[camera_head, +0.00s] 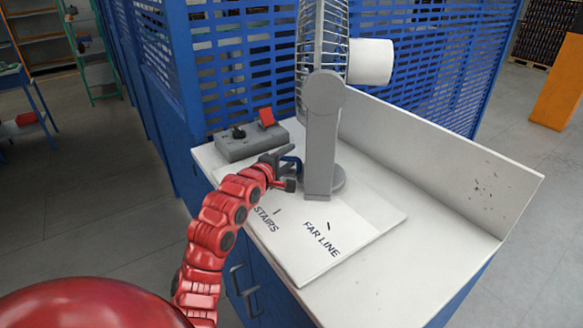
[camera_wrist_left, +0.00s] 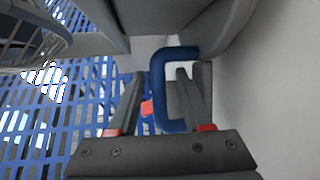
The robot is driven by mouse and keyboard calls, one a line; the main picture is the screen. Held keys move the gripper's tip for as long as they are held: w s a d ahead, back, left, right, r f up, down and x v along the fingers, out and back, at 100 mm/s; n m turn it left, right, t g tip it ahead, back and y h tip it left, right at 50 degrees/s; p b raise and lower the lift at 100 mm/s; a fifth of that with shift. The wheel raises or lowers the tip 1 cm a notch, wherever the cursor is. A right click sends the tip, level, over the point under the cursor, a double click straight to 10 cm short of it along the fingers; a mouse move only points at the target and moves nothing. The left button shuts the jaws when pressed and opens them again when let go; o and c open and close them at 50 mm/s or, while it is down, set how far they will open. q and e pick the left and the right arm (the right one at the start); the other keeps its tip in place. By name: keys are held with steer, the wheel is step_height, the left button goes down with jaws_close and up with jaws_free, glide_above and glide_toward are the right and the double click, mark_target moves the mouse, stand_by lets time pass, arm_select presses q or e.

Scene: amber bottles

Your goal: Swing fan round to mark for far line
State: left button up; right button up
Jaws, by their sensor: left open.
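The grey fan (camera_head: 321,150) stands upright on a round base at the back of a white board (camera_head: 365,225). Its cage faces left and its white motor housing (camera_head: 370,62) points right. A blue handle (camera_head: 291,161) sits low on the left of the post. The board has a tick by the printed FAR LINE (camera_head: 320,240) and one by STAIRS (camera_head: 266,220). My left gripper (camera_head: 284,172) is at the handle. In the left wrist view its open fingers stand on either side of the blue handle (camera_wrist_left: 160,90); contact is unclear. My right gripper is out of view.
A grey box (camera_head: 250,146) with a red rocker and a black knob stands left of the fan. A low white wall (camera_head: 440,165) edges the right of the worktop. Blue perforated panels (camera_head: 240,60) rise behind. The worktop's front right is clear.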

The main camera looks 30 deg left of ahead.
arm_select(q)
steer(key=shift+w+a+f+b, duration=0.1)
steer(key=shift+w+f+b, duration=0.1)
steer(key=shift+w, duration=0.25)
steer(key=shift+w+f+b, duration=0.15)
steer(key=shift+w+b, duration=0.05)
steer(key=shift+w, duration=0.2)
steer(key=shift+w+r, duration=0.15)
jaws_close()
stand_by(0.8)
